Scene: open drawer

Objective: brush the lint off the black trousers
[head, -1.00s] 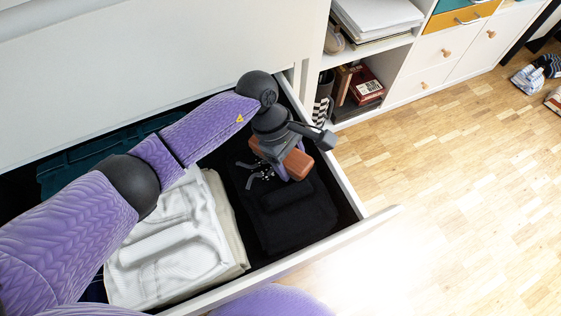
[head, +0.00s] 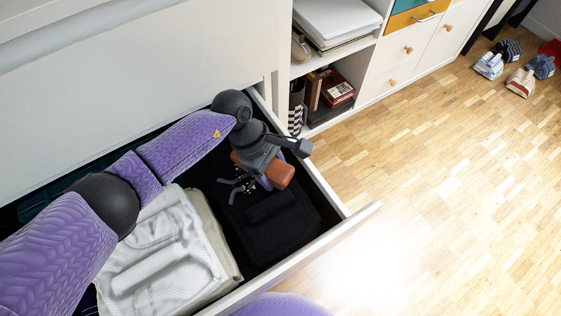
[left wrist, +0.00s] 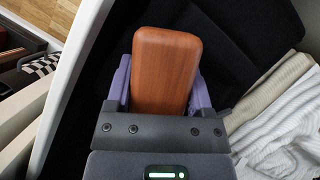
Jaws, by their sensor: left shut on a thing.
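The black trousers (head: 285,225) lie folded in the right part of the open drawer, with a folded layer on top. They also show in the left wrist view (left wrist: 235,65) beyond my gripper. My left gripper (head: 266,172) is over the far part of the trousers, shut on a brown wooden brush (head: 281,173). In the left wrist view the brush (left wrist: 166,70) sits between the purple fingers of my gripper (left wrist: 165,92). Its underside is hidden, so I cannot tell whether it touches the cloth. No lint can be made out. My right gripper is not in view.
White folded clothes (head: 160,250) lie left of the trousers, with a beige garment (head: 222,245) between. The drawer's front panel (head: 310,260) and its far side wall (head: 310,170) bound the space. A shelf unit (head: 375,75) stands beyond; shoes (head: 520,80) lie on the floor.

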